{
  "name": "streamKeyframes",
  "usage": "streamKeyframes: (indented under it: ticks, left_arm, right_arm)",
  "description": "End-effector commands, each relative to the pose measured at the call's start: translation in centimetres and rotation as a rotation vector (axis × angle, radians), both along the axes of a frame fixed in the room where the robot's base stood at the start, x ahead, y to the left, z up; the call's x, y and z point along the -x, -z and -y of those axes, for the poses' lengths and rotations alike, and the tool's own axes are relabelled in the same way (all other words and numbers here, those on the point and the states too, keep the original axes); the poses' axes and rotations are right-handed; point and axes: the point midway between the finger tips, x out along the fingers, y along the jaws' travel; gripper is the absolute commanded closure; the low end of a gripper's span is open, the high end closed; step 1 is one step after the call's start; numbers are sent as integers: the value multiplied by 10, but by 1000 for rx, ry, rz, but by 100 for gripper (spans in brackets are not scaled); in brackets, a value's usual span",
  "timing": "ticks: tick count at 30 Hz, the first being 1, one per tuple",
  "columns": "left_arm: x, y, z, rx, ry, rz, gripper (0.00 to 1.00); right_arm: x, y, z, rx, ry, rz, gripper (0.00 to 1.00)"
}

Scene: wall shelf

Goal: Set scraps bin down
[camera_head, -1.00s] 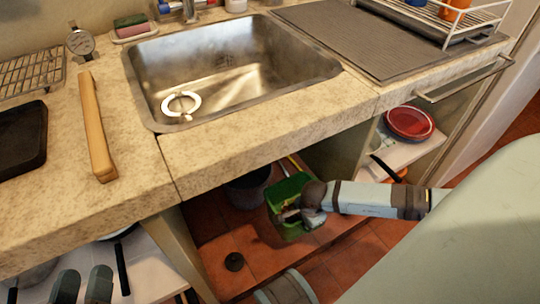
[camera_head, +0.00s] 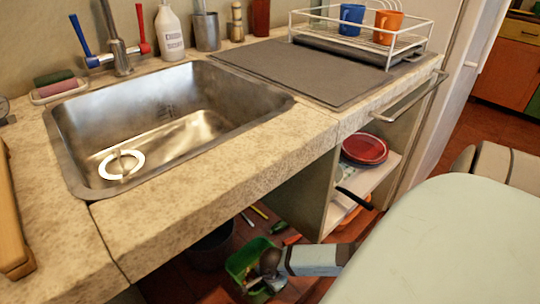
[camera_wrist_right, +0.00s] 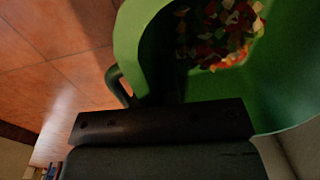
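The green scraps bin (camera_head: 238,263) is low under the counter, below and to the right of the sink. My right gripper (camera_head: 268,266) is at the bin's right side. In the right wrist view the bin (camera_wrist_right: 140,32) fills the upper right, with red, white and green scraps inside it. The dark fingers of my right gripper (camera_wrist_right: 160,122) lie across its near rim, by a dark curved handle, and appear closed on it. Whether the bin's base touches the floor cannot be seen. My left gripper is not in view.
A dark bucket (camera_head: 212,247) stands just left of the bin under the counter. A shelf unit with red plates (camera_head: 365,149) is to the right. Several small items, including a yellow stick (camera_head: 260,212), lie behind the bin. Terracotta floor (camera_wrist_right: 60,75) shows beside the bin.

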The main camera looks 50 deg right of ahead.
Motion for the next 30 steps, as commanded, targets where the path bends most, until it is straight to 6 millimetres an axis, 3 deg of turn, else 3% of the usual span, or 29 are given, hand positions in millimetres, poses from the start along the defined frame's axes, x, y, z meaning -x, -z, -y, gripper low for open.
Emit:
streamKeyframes:
  ticks: [8, 14, 19, 26, 30]
  left_arm:
    - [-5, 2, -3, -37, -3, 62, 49]
    - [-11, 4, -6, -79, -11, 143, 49]
    - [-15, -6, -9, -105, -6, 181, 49]
    - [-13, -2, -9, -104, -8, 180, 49]
    - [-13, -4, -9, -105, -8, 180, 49]
  right_arm:
    - [-1, 25, 0, 0, 1, 2, 100]
    - [0, 55, 0, -1, 1, 0, 100]
    - [-1, 55, 0, -1, 0, 2, 100]
    - [-1, 59, 0, 0, -1, 2, 100]
    - [0, 58, 0, 0, 0, 1, 72]
